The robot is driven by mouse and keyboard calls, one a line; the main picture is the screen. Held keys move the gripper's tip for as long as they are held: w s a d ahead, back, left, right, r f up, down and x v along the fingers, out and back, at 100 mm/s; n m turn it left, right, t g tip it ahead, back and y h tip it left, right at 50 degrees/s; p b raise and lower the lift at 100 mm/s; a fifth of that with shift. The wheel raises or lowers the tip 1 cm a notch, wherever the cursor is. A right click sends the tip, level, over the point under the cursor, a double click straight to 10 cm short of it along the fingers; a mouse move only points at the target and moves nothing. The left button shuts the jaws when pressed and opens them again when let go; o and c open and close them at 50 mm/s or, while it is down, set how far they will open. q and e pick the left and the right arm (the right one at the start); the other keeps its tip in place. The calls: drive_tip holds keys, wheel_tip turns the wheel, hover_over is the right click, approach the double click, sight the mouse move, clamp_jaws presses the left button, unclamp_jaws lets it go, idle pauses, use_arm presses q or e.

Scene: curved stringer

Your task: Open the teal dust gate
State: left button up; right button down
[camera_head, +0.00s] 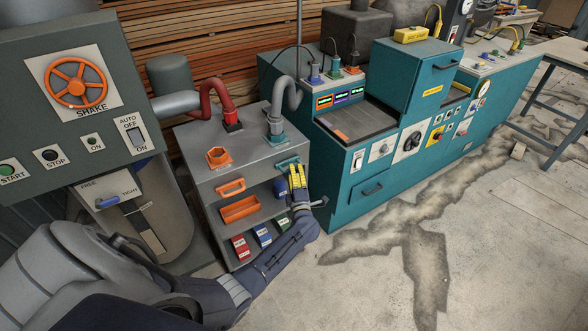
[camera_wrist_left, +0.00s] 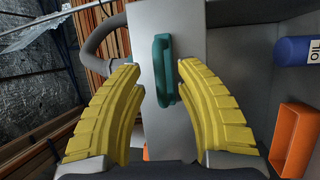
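The teal dust gate shows as a teal handle (camera_head: 288,162) at the upper right of the grey cabinet's front, below the grey hose with a teal collar. In the left wrist view the teal handle (camera_wrist_left: 163,70) stands upright in the picture on a grey panel. My left gripper (camera_head: 297,178) has yellow ribbed fingers and is just at this handle. In the left wrist view the left gripper (camera_wrist_left: 158,72) is open, with one fingertip on each side of the handle and gaps visible. Contact cannot be told. My right gripper is not in view.
An orange gate handle (camera_head: 231,187) sits left on the same grey cabinet (camera_head: 255,160). A teal machine (camera_head: 345,205) stands close on the right. The floor (camera_head: 480,230) in front is clear.

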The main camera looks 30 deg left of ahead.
use_arm(q)
drive_tip(key=shift+x, duration=1.1)
drive_tip(key=shift+o, duration=0.4)
clamp_jaws()
